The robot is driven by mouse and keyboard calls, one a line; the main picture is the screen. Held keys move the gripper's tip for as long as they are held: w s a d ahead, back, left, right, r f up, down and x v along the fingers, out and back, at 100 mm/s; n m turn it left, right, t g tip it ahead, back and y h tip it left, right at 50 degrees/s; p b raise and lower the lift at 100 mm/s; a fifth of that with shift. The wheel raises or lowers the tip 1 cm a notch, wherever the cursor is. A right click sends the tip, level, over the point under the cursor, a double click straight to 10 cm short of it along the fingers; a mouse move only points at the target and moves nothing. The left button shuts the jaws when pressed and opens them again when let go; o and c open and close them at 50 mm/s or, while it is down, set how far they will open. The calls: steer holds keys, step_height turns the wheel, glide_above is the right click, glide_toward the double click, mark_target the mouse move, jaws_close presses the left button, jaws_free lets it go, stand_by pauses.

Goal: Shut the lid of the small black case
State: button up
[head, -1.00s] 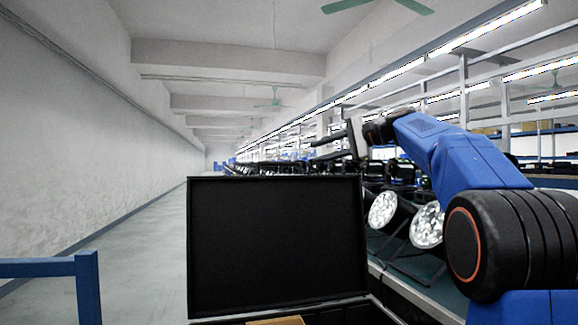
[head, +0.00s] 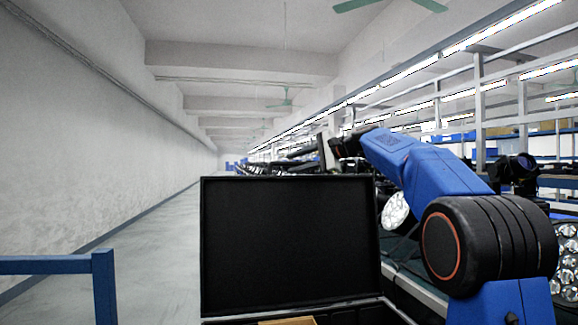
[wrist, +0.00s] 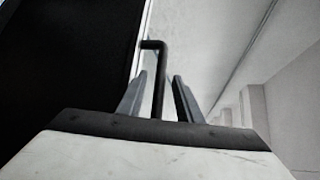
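The small black case has its lid (head: 290,245) standing open and upright, with the dark inner face towards me in the head view. Only a strip of the case's rim (head: 300,312) shows at the bottom edge. My gripper (head: 293,158) is just above and behind the lid's top edge, apart from it as far as I can tell. In the wrist view the gripper's fingers (wrist: 160,75) are apart. A thin black L-shaped rod (wrist: 160,75) shows between them; I cannot tell what it is fixed to. The black lid (wrist: 60,60) fills the left.
A light brown item (head: 288,321) lies in the case. A blue rail (head: 50,265) stands at lower left. Par lamps (head: 396,210) and racks line the right. The grey floor (head: 150,265) at left is clear.

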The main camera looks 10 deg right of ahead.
mark_target(292, 163)
steer(key=shift+x, duration=1.5)
jaws_close()
steer(key=shift+s, duration=0.1)
